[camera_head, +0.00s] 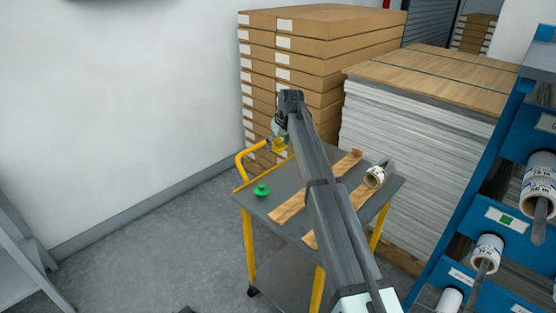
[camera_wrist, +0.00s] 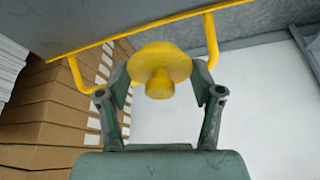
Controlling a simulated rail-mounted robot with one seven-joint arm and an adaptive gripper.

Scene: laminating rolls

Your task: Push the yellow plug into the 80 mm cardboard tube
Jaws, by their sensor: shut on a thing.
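The yellow plug (camera_wrist: 158,66) is held between the two fingers of my gripper (camera_wrist: 160,84), with its wide round flange and narrower stub showing in the wrist view. In the head view the plug (camera_head: 279,146) is a small yellow shape near the trolley's far left corner, under my arm's end. A pale roll with a hollow brown tube end (camera_head: 375,178) lies at the right side of the trolley top, on or beside a wooden strip; I cannot read its size. My gripper is apart from this roll, well to its left.
The trolley (camera_head: 300,185) has a grey top and a yellow handle (camera_head: 246,158). A green plug (camera_head: 261,190) stands near its left edge. Wooden strips (camera_head: 294,203) lie across the top. Stacked cartons (camera_head: 325,55) rise behind, and a blue rack (camera_head: 520,150) with rolls stands at right.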

